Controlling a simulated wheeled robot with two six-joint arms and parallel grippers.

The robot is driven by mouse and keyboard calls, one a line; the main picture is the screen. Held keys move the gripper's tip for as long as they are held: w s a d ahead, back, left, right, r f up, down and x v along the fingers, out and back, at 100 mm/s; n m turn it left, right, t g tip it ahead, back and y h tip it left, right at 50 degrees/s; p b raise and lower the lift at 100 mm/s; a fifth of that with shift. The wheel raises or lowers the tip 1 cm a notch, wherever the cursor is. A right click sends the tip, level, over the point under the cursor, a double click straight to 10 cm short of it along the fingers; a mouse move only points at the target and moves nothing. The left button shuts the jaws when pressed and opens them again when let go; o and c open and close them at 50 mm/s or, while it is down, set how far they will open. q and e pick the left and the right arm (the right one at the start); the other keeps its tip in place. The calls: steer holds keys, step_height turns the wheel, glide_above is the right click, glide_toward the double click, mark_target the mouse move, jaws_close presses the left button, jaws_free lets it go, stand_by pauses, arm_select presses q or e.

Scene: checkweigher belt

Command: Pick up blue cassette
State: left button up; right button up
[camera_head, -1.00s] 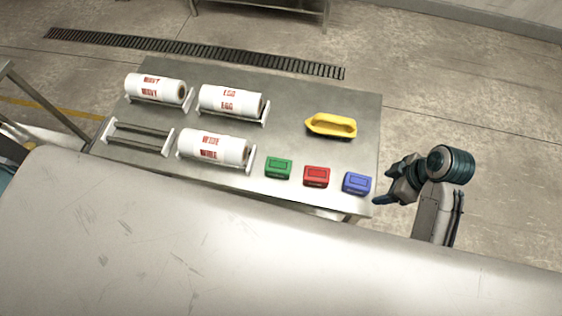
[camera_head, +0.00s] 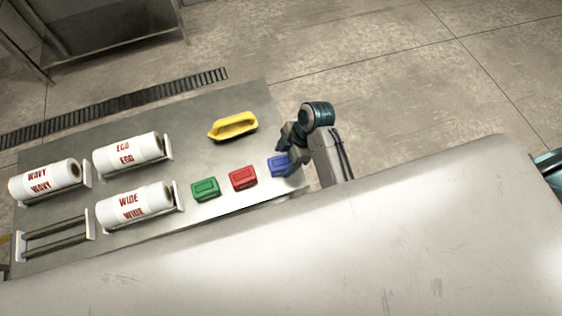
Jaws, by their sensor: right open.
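The blue cassette (camera_head: 279,165) lies at the right end of a row of cassettes, near the right front corner of the grey metal table (camera_head: 190,110). My right gripper (camera_head: 290,160) is at the blue cassette and hides part of its right side. It is open; I cannot tell whether the fingers touch the cassette or straddle it. My left gripper is not in view.
The red cassette (camera_head: 243,178) lies just left of the blue one, then the green cassette (camera_head: 205,189). A yellow handled object (camera_head: 232,126) lies behind. White rolls (camera_head: 135,203) rest on racks at left. A pale smooth surface (camera_head: 330,245) fills the front.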

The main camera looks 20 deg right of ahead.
mark_target(282, 162)
steer(key=shift+p+x, duration=0.4)
steer(key=shift+x, duration=1.2)
steer(key=c, duration=1.1)
steer(key=shift+w+r, duration=0.15)
